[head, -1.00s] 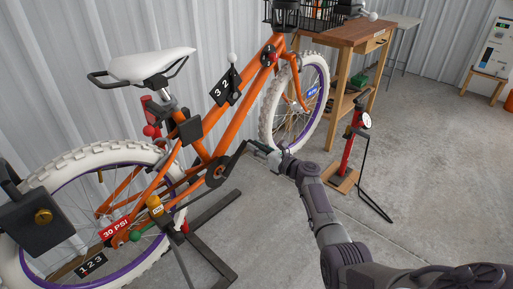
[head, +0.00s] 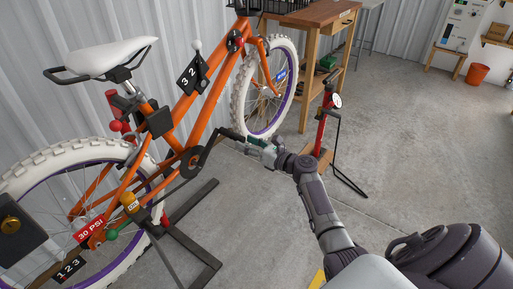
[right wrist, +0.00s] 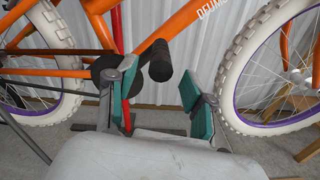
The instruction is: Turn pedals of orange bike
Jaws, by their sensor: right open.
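The orange bike (head: 187,112) stands at the left in the head view, with a white saddle and white tyres. Its crank (head: 208,147) points up and to the right from the chainring. The black pedal (right wrist: 160,61) shows in the right wrist view as a short cylinder. My right gripper (head: 250,143) is at the pedal's end of the crank. In the right wrist view its two teal fingers (right wrist: 160,98) are spread apart, and the pedal lies just beyond the gap between them. Contact cannot be told. My left gripper is not in view.
A dark floor stand (head: 190,237) sits under the bike's rear. A red floor pump (head: 323,125) stands beyond my right arm. A wooden workbench (head: 310,17) is behind the front wheel. The concrete floor at the right is clear up to an orange bin (head: 478,74).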

